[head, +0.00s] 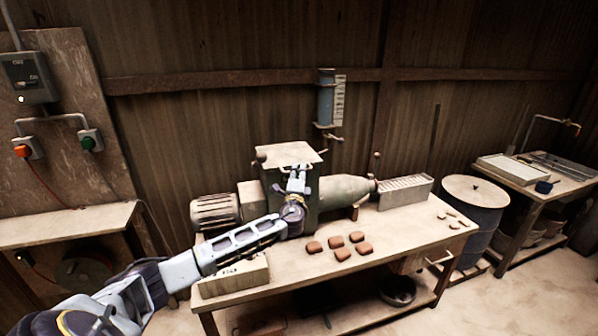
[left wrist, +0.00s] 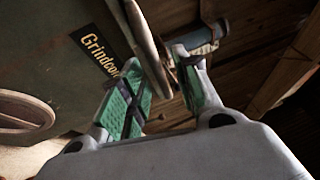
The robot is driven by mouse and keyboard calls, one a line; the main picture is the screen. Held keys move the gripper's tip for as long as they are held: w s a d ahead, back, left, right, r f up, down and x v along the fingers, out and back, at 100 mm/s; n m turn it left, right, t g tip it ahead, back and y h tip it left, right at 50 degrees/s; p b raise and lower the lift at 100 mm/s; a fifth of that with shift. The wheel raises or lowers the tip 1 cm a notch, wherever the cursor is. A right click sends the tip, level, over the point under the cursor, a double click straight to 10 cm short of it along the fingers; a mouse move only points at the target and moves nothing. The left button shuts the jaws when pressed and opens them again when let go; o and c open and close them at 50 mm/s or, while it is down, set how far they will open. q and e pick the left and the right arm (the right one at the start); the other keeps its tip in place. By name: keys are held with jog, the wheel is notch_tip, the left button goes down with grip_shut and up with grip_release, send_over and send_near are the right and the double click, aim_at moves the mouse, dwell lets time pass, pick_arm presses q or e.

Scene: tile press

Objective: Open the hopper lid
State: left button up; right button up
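The hopper lid (head: 285,152) is a flat beige plate lying on top of the dark green press body (head: 270,187) in the head view. My left gripper (head: 299,172) is at the lid's front right edge. In the left wrist view its two green-padded fingers (left wrist: 162,92) stand apart, and the lid's pale edge (left wrist: 146,45) passes between them with gaps visible. Whether either finger touches the lid I cannot tell. The press body, with a "Grindcore"-like label, fills the left of that view (left wrist: 50,60). My right gripper is not in view.
Several reddish-brown clay pieces (head: 338,246) lie on the bench (head: 400,238) in front of the press. A pale block (head: 234,277) sits at the bench's left end. A motor (head: 214,212) and a barrel (head: 345,190) flank the hopper. A blue drum (head: 476,215) stands right.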

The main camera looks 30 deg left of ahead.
pick_arm(q)
jog(key=shift+x, duration=0.85)
jog(key=shift+c, duration=0.4)
grip_shut()
